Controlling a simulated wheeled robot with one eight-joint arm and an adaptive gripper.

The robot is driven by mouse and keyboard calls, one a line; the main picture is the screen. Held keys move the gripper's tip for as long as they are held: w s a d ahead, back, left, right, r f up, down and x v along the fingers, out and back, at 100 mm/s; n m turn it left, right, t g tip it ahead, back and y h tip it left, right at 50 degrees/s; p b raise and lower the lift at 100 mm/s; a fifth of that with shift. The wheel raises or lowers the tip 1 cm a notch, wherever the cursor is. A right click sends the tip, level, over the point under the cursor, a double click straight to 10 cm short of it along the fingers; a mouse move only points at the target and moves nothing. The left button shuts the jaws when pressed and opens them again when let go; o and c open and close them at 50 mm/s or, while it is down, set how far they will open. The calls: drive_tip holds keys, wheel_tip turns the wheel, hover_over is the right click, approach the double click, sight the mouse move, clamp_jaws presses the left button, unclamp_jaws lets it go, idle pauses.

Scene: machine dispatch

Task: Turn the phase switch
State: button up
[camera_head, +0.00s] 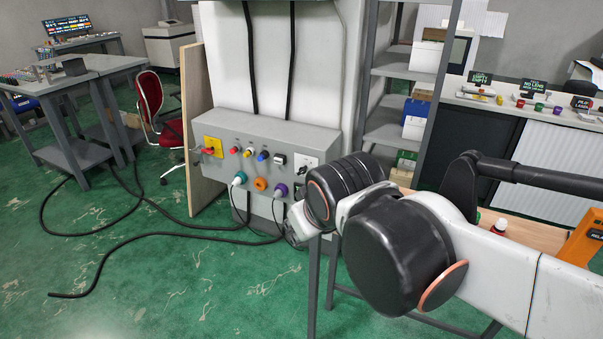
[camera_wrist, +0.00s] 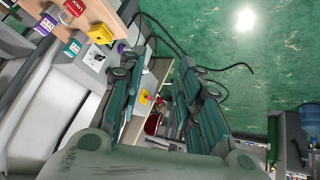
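The grey control box (camera_head: 262,140) is on the white cabinet in the head view. A white square plate with a dark knob (camera_head: 307,166) is at its right end. A yellow plate with a red handle (camera_head: 212,147) is at its left end. No readable label shows which is the phase switch. In the wrist view, the yellow plate (camera_wrist: 143,97) shows between my fingers, farther off. A white plate with a dark knob (camera_wrist: 93,57) lies left of them. My gripper (camera_wrist: 157,76) is open, with nothing seen between its fingers.
Black cables (camera_head: 170,235) run over the green floor. Grey shelving (camera_head: 387,135) stands right of the cabinet.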

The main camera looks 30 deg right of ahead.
sight(301, 173)
drive_tip(key=w+d+n+h+p, duration=0.1)
drive_tip(key=w+d+n+h, duration=0.3)
drive_tip(key=w, duration=0.9)
drive_tip(key=w+d+n+h+p, duration=0.15)
drive_tip(key=w+d, duration=0.45)
drive_tip(key=w, duration=0.8)
drive_tip(key=w+d+f+n+t+h, duration=0.1)
drive_tip(key=w+f+n+h, duration=0.1)
drive_tip(key=w+f, duration=0.3)
drive_tip(key=w+d+f+n+t+h, duration=0.1)
drive_tip(key=w+d+f+n+h, duration=0.15)
drive_tip(key=w, duration=0.45)
drive_tip(key=w+f+n+t+h+p, duration=0.1)
drive_tip(key=w+f+n+h, duration=0.15)
drive_tip(key=f, duration=0.75)
drive_tip(key=w+f+n+t+h, duration=0.1)
drive_tip(key=w+f+n, duration=0.15)
drive_tip(key=f, duration=0.65)
drive_tip(key=shift+y, duration=0.25)
drive_tip(key=b+x, duration=0.2)
drive_tip(key=x, duration=0.4)
drive_tip(key=b+x, duration=0.1)
drive_tip(key=x, duration=0.6)
drive_tip(key=shift+s+d+f+b, duration=0.15)
drive_tip(key=shift+s+d+b, duration=0.1)
drive_tip(key=shift+d+b, duration=0.1)
drive_tip(key=shift+w+d, duration=0.35)
drive_tip(key=c, duration=0.7)
